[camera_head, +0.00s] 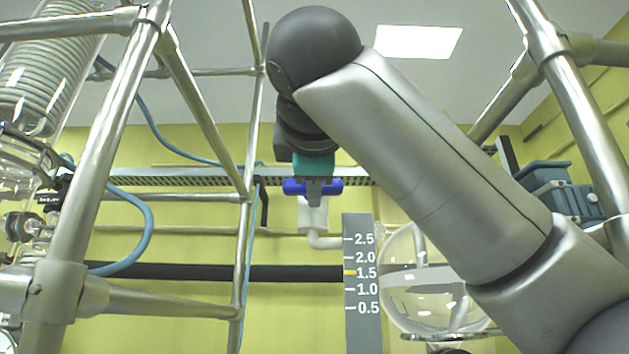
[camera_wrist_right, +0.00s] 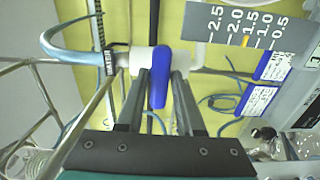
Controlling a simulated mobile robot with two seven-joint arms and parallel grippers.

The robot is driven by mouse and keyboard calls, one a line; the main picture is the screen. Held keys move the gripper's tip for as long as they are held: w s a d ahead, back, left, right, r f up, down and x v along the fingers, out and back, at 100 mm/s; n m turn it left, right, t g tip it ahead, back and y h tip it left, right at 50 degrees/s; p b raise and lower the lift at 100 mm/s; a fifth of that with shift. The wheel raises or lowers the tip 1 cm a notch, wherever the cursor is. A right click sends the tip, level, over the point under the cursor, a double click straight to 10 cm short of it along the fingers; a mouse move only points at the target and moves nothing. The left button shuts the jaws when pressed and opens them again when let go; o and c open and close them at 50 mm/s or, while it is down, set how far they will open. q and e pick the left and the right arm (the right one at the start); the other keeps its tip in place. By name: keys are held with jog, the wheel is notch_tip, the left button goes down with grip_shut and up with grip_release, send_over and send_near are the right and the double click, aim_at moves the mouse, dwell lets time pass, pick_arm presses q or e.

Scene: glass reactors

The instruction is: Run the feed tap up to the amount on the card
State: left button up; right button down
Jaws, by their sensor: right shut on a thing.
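The feed tap's blue handle (camera_head: 293,187) lies crosswise on a white tap body (camera_head: 313,216) in the head view. My right gripper (camera_head: 314,190) reaches it from above and is shut on the handle. In the right wrist view the blue handle (camera_wrist_right: 158,78) sits between the two dark fingers of the gripper (camera_wrist_right: 160,80). A grey scale board (camera_head: 362,320) reads 0.5 to 2.5, with a yellow mark at 1.5. A round glass vessel (camera_head: 410,290) is right of the board, partly behind my right arm; its liquid level is unclear. My left gripper is out of view.
Metal frame poles (camera_head: 100,170) stand at left and right. A coiled glass condenser (camera_head: 45,75) is at far left. A blue hose (camera_head: 150,230) loops at left. In the wrist view, blue-and-white labels (camera_wrist_right: 275,66) hang beside the board; their text is too small to read.

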jog(key=c, duration=0.7)
grip_release()
jog(key=shift+s+b, duration=3.05)
jog(key=shift+s, duration=4.55)
